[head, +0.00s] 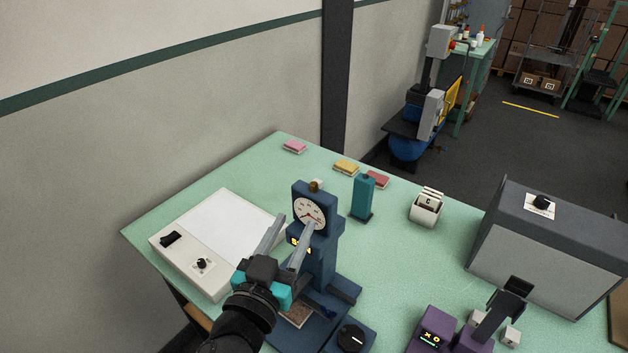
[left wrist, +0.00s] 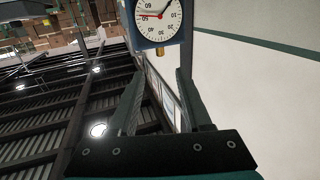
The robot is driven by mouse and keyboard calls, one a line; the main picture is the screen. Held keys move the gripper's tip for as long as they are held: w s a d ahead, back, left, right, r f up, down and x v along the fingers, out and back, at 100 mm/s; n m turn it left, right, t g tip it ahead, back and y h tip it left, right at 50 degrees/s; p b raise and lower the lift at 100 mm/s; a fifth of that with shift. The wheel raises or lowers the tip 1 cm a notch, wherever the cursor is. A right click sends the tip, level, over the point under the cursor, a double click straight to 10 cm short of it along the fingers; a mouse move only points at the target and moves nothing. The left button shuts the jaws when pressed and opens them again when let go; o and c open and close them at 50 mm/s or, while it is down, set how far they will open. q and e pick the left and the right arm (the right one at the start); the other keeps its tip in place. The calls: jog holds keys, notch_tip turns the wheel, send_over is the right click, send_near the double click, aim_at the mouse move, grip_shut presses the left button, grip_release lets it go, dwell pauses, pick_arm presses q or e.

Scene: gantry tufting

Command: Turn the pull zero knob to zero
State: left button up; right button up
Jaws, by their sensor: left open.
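A dark blue pull tester (head: 320,255) stands on the green table with a white round dial (head: 309,211) that has a red needle. A small brass knob (head: 316,186) sits on its top. A black knob (head: 352,337) is on a blue base at the front; which knob is the pull zero knob, I cannot tell. My left gripper (head: 296,221) is open and empty in front of the dial. In the left wrist view the dial (left wrist: 158,17) appears upside down, with the brass knob (left wrist: 160,50) beyond the open fingers (left wrist: 160,75), apart from them. My right gripper is not in view.
A white light box (head: 205,262) with a switch and knob lies left. A teal block (head: 362,197) and a white card holder (head: 425,208) stand behind right. A purple device (head: 436,332) and a large grey box (head: 545,245) stand right. Sponge-like pads lie at the back.

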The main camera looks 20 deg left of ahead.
aim_at(313, 188)
pick_arm(q)
jog(key=w+p, duration=0.3)
jog(key=w, duration=0.9)
jog(key=shift+d, duration=0.2)
grip_shut()
